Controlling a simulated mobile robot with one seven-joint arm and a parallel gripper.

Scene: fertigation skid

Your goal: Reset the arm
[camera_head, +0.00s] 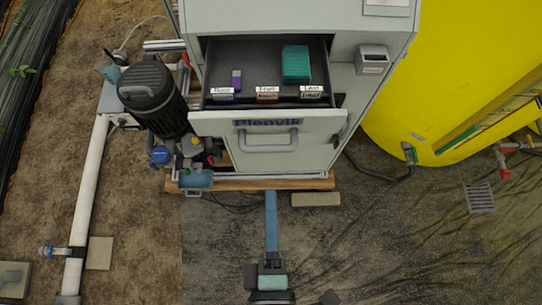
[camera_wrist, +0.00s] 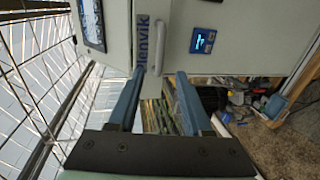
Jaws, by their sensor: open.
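My gripper (camera_head: 271,197) is at the bottom middle of the head view, in front of and below the open drawer of the grey cabinet (camera_head: 290,150). In the head view its blue fingers overlap and point up the picture. In the wrist view my gripper (camera_wrist: 160,76) shows two blue fingers spread apart with nothing held between them. Beyond the fingertips is a pale cabinet face with a "Plenvik" label (camera_wrist: 142,42) and a handle (camera_wrist: 158,45).
The pulled-out drawer (camera_head: 215,123) holds a teal block (camera_head: 296,64), a small purple-and-green item (camera_head: 236,80) and labelled compartments. A black pump motor (camera_head: 150,95) stands left, with a white pipe (camera_head: 88,185). A yellow tank (camera_head: 450,70) stands right.

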